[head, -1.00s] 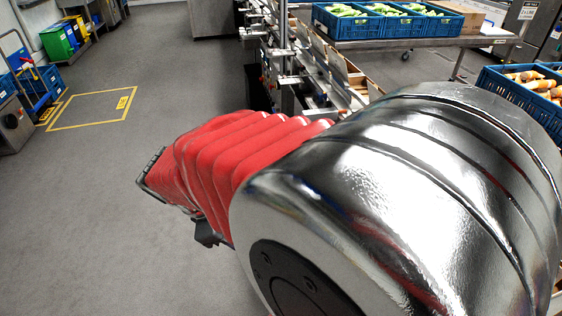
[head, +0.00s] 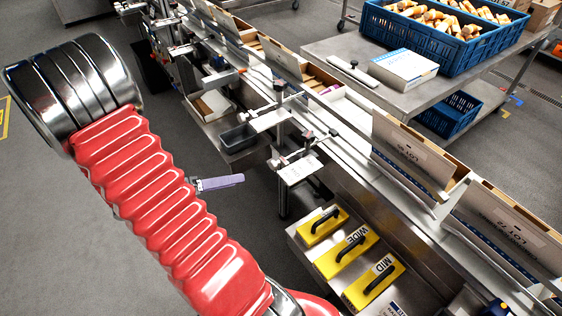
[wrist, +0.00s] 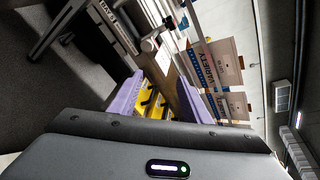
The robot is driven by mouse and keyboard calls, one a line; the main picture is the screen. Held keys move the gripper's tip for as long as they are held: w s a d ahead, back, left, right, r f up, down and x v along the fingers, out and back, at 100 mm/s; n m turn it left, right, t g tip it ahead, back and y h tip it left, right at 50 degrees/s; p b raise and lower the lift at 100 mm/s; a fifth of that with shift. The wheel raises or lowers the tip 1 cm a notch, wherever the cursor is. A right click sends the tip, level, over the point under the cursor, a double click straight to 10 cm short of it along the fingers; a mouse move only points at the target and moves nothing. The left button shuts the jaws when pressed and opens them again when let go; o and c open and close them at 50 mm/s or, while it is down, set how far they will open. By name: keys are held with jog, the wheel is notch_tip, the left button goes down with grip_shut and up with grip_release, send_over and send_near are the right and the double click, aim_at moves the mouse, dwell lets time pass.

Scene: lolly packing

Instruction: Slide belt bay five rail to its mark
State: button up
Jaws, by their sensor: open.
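The belt line (head: 345,135) runs diagonally through the head view, with guide rails, clamps and posts along its near side. A white plate (head: 298,170) hangs on a clamp bracket there; its print is too small to read. In the wrist view, a label (wrist: 107,13) on a bar seems to read BAY 5. I cannot tell which rail or mark belongs to bay five. My gripper (wrist: 158,98) is open, its purple fingers apart with nothing held between them. One finger also shows in the head view as part of my gripper (head: 220,182), left of the bracket and clear of it.
Yellow handled blocks (head: 345,253), some marked WIDE and MID, lie on a low shelf below the belt. Cartons (head: 415,160) stand along the belt. A blue crate (head: 440,30) and a white box (head: 404,68) sit on the table behind. Open floor lies left.

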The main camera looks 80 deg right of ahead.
aim_at(283, 161)
jog(key=s+d+f+n+g+h, duration=0.1)
jog(key=s+d+f+n+h, duration=0.1)
jog(key=d+f+n, duration=0.4)
jog(key=n+h, duration=0.1)
jog(key=n, duration=0.1)
jog(key=shift+d+f+n+h, duration=0.2)
jog(key=shift+n+h, duration=0.1)
jog(key=shift+h, duration=0.1)
jog(key=shift+s, duration=0.15)
jog(key=shift+x, duration=6.85)
jog(key=shift+c, duration=0.6)
grip_shut()
